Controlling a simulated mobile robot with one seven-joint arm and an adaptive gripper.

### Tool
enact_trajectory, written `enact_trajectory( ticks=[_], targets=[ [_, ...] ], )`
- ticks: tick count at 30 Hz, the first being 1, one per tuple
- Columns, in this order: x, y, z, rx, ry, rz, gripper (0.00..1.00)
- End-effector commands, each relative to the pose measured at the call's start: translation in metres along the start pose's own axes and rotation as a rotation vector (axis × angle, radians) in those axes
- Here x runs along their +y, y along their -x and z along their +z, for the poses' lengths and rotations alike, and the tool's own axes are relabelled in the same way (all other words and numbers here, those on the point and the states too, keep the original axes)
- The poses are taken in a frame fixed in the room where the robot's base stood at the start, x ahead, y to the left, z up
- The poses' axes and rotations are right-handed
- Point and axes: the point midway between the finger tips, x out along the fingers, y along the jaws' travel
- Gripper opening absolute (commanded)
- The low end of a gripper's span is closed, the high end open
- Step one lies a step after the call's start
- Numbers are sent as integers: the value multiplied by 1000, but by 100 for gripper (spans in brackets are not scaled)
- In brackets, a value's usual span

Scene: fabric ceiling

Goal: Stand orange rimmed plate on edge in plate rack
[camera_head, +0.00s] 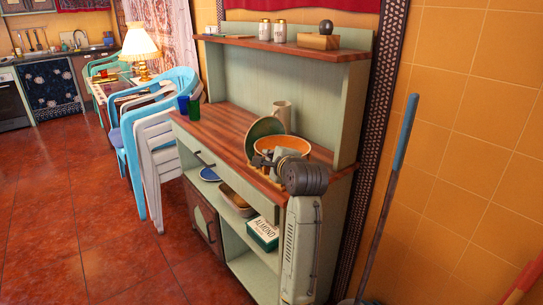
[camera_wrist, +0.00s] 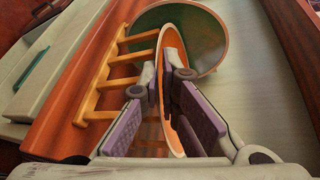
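The orange rimmed plate (camera_head: 290,140) is at the right end of the counter, tilted in the head view. The wrist view shows the orange rimmed plate (camera_wrist: 174,40) nearly edge-on, between my fingers. My gripper (camera_wrist: 160,82) is closed on its rim, with a finger on each side; the head view shows my gripper (camera_head: 268,160) at the plate's near side. The wooden plate rack (camera_wrist: 122,82) has several rungs and lies left of and beneath the plate in the wrist view. Its contact with the plate is hidden by my fingers.
A green plate (camera_head: 263,127) stands behind; it also shows in the wrist view (camera_wrist: 205,40). A cream mug (camera_head: 282,112) is near the hutch back. The upper shelf (camera_head: 290,47) overhangs the counter. The counter's middle (camera_head: 225,118) is clear.

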Motion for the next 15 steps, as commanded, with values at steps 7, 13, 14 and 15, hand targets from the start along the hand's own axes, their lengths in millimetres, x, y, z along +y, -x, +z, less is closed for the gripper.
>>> enact_trajectory(
  ticks=[7, 13, 14, 15],
  targets=[
    [0, 0, 0, 0, 0, -1, 21],
    [0, 0, 0, 0, 0, 0, 25],
    [0, 0, 0, 0, 0, 0, 25],
    [0, 0, 0, 0, 0, 0, 25]
  ],
)
